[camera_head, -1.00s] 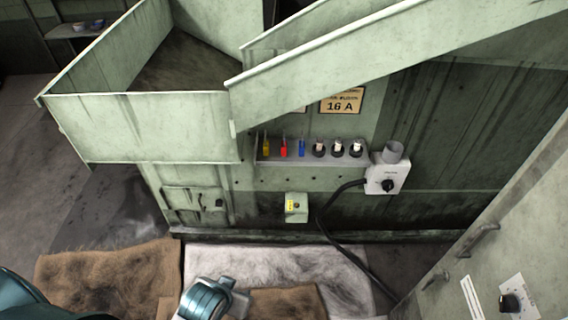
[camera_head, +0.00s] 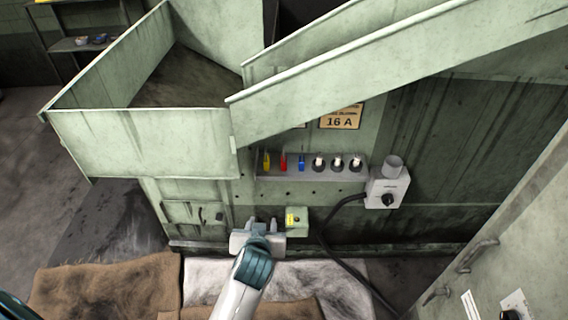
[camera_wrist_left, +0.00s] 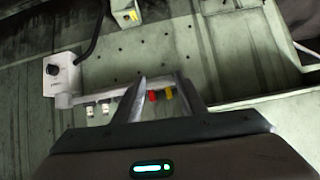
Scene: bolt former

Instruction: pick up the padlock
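A grey shelf (camera_head: 310,173) on the green machine holds a yellow item (camera_head: 266,161), a red item (camera_head: 284,162) and a blue item (camera_head: 302,161) in its left half. They look like small padlocks, but are too small to tell for certain. My left gripper (camera_head: 262,222) is below the shelf, apart from it, beside the yellow-labelled box. In the left wrist view its fingers (camera_wrist_left: 161,78) are spread with nothing held. The red item (camera_wrist_left: 152,96) and yellow item (camera_wrist_left: 169,93) show between them; the blue one is not visible there. My right gripper is out of view.
Several black-and-white items (camera_head: 338,163) stand on the shelf's right half. A yellow-labelled box (camera_head: 297,221) sits below. A switch box (camera_head: 387,188) with a black cable (camera_head: 330,225) is at the right. A sloping green chute (camera_head: 400,60) overhangs the shelf.

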